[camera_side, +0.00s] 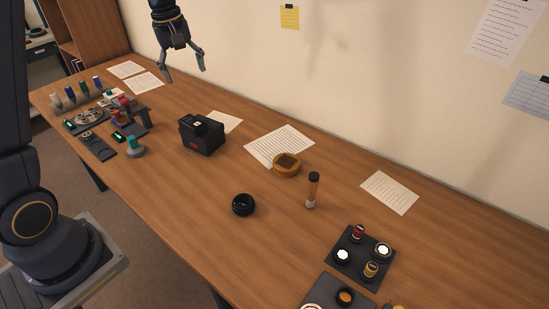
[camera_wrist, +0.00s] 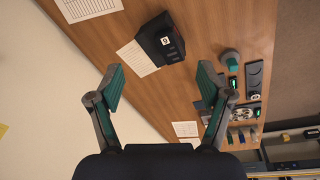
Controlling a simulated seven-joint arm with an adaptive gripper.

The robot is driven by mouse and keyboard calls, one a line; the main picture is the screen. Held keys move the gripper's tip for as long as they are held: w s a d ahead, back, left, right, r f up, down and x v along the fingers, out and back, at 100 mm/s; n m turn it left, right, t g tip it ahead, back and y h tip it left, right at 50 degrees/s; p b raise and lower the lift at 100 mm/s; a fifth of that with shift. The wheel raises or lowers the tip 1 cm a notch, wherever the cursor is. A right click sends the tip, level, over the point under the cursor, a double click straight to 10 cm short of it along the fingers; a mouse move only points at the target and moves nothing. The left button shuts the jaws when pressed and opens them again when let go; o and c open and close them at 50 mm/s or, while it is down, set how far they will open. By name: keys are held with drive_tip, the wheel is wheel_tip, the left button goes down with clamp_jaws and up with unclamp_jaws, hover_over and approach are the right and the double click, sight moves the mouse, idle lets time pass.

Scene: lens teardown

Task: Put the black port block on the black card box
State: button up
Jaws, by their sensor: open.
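A black box (camera_side: 204,140) with a small red mark on its front stands on the table left of the middle; I take it to be the card box. On its top left is a smaller raised black part (camera_side: 187,122) with a white patch, which may be the port block; I cannot tell whether it is a separate piece. The black box also shows in the wrist view (camera_wrist: 157,30), with a white label on it. My gripper (camera_side: 184,74) is open and empty, high above the back of the table. It also shows in the wrist view (camera_wrist: 159,81).
Left of the box are a teal-topped knob (camera_side: 135,148), dark devices and several small bottles. To the right are a round amber dish (camera_side: 286,165), a black ring (camera_side: 243,205), an upright brown tube (camera_side: 313,188) and a dark tray (camera_side: 361,273) with small parts. Papers lie along the wall.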

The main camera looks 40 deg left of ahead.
drive_tip(key=s+d+r+m+t, duration=0.2)
drive_tip(key=s+d+r+m, duration=0.45)
drive_tip(key=s+d, duration=0.5)
drive_tip(key=s+d+f+m+t, duration=0.1)
drive_tip(key=s+d+m, duration=0.1)
drive_tip(key=s, duration=0.3)
drive_tip(key=s+d+f+m+t, duration=0.1)
drive_tip(key=s+d+f+m, duration=0.1)
drive_tip(key=s+m, duration=0.3)
drive_tip(key=shift+s, duration=0.5)
